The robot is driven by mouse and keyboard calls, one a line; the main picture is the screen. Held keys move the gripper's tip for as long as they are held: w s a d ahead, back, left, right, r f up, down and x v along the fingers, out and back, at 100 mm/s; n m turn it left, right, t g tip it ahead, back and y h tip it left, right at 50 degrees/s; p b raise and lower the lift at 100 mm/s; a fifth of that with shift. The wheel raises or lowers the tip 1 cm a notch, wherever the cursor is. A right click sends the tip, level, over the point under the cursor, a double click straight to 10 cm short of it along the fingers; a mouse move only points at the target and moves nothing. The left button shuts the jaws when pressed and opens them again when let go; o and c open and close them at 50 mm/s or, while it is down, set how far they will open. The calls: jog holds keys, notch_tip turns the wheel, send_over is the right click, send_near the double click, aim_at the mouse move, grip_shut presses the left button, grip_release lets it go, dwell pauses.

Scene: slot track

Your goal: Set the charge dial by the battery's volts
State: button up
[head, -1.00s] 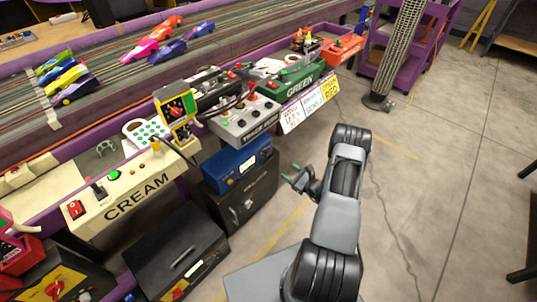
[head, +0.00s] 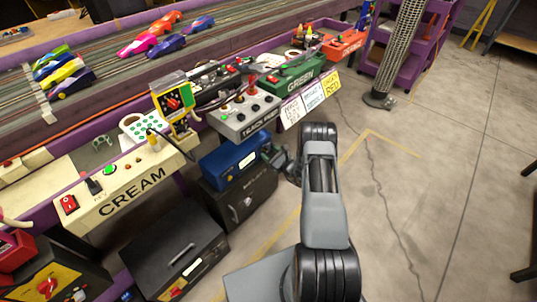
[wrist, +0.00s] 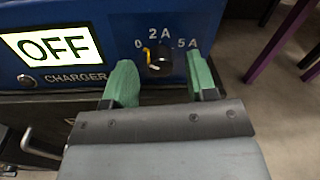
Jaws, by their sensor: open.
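The blue charger (head: 234,158) sits on a dark case under the bench edge. In the wrist view the charger (wrist: 110,12) shows a lit display (wrist: 52,45) reading OFF. Its black dial (wrist: 159,62) is marked 0, 2A and 5A, with a yellow mark on its left side, near the 0. My gripper (wrist: 160,66) is open, its green fingers on either side of the dial as seen from the wrist; I cannot tell whether they touch it. In the head view my gripper (head: 270,156) is at the charger's right end. I cannot pick out the battery or its volts.
A yellow-framed device (head: 173,103) stands on the bench beside the cream panel (head: 130,182). A grey control box (head: 245,118) is above the charger. Paper cards (head: 312,98) hang on the bench edge. A black case (head: 175,250) stands front left. The floor at right is clear.

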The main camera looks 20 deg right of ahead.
jog(key=shift+w+a, duration=0.15)
jog(key=shift+w, duration=0.15)
jog(key=c, duration=0.9)
